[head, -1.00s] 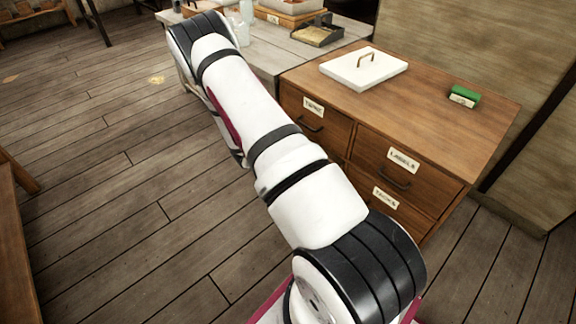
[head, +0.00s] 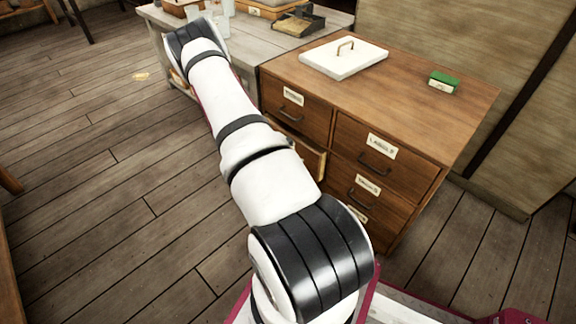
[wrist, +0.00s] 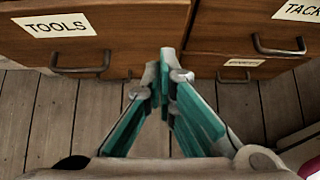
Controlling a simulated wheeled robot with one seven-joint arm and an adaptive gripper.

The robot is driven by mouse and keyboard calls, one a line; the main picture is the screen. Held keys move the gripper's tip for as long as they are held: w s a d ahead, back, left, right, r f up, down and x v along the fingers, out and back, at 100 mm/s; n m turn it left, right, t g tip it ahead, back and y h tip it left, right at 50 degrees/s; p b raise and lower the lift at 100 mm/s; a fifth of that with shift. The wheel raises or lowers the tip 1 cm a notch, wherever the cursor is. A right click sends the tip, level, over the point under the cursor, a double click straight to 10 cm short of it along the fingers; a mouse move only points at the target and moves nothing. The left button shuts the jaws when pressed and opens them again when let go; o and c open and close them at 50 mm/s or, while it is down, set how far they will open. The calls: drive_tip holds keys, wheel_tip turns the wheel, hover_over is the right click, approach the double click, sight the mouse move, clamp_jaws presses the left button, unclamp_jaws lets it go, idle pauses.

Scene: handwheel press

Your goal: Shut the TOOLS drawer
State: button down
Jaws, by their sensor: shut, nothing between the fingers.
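The TOOLS drawer (wrist: 120,22) has a wooden front, a white label and a dark bar handle (wrist: 80,69); it fills the upper left of the wrist view. In the head view a drawer (head: 312,158) in the left column stands pulled out, its label hidden by my arm; by its place it looks like the TOOLS drawer. My gripper (wrist: 169,60) is shut and empty, its teal fingers together near the lower right corner of the TOOLS front. I cannot tell if it touches. The gripper is not clearly visible in the head view.
The TACKS drawer (wrist: 232,30) is to the right, with another labelled drawer (wrist: 222,68) below. The cabinet top (head: 410,95) holds a white lid (head: 340,60) and a green-topped block (head: 444,82). A grey bench (head: 245,45) adjoins the cabinet.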

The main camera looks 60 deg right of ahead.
sight(314, 151)
drive_tip(key=shift+s+d+f+b, duration=0.2)
drive_tip(key=shift+s+d+b, duration=0.1)
drive_tip(key=shift+d, duration=0.6)
drive_tip(key=shift+s+d+f+b, duration=0.25)
drive_tip(key=shift+d, duration=0.6)
drive_tip(key=shift+s+d+f+b, duration=0.2)
drive_tip(key=shift+s+d+b, duration=0.1)
drive_tip(key=shift+d, duration=0.6)
drive_tip(key=d, duration=0.2)
drive_tip(key=s+d+b, duration=0.1)
drive_tip(key=d, duration=0.1)
drive_tip(key=shift+s+d, duration=0.15)
drive_tip(key=shift+s, duration=0.05)
drive_tip(key=shift+d+r, duration=0.1)
drive_tip(key=shift+d, duration=0.05)
